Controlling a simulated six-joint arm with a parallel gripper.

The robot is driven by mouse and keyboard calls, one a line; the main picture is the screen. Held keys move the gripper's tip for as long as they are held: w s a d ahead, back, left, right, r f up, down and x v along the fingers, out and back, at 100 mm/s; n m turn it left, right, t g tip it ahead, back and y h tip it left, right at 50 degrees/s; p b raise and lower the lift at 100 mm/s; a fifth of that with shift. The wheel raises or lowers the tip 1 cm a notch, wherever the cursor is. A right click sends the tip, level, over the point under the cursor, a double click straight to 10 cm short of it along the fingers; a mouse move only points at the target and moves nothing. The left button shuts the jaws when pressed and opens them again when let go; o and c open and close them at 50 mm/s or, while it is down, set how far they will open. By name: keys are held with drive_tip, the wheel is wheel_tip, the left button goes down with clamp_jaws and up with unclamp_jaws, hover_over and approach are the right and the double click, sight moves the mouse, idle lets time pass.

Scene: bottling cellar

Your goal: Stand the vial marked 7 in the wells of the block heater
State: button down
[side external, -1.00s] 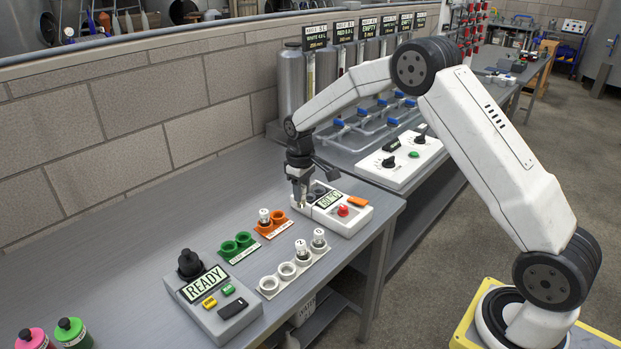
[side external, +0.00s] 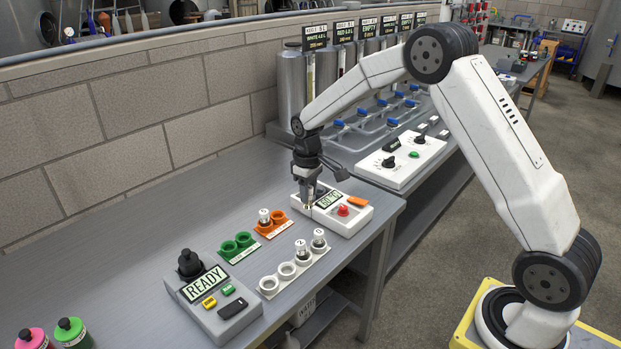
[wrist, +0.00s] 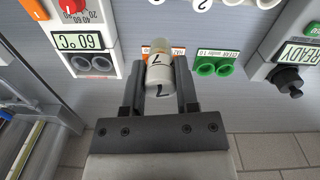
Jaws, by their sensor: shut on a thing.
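My gripper (wrist: 160,95) is shut on a small pale vial (wrist: 159,73) with a dark 7 on it, held between the two fingers. In the side view my gripper (side external: 307,205) is low at the left end of the block heater (side external: 345,220), and the vial is mostly hidden there. In the wrist view the block heater (wrist: 109,40) lies to the left, its display reading 60 °C. Its two dark wells (wrist: 91,64) look empty and lie to the left of the held vial. The vial appears apart from the wells.
A white rack (side external: 276,287) holds two vials (side external: 310,243) and has empty holes. An orange holder (side external: 275,230) holds one vial (side external: 264,216). A green holder (side external: 238,247) looks empty. A READY box (side external: 215,300) stands at the front. The bench by the wall is clear.

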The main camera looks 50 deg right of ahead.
drive_tip(key=shift+w, duration=0.15)
drive_tip(key=shift+w+d, duration=0.3)
drive_tip(key=shift+w, duration=0.1)
drive_tip(key=w+d+f, duration=0.3)
drive_tip(key=w+d, duration=0.7)
drive_tip(key=d, duration=0.2)
drive_tip(key=shift+w+d+f, duration=0.15)
drive_tip(key=shift+f, duration=0.15)
drive_tip(key=shift+f, duration=1.85)
drive_tip(key=shift+f, duration=2.25)
idle(1.8)
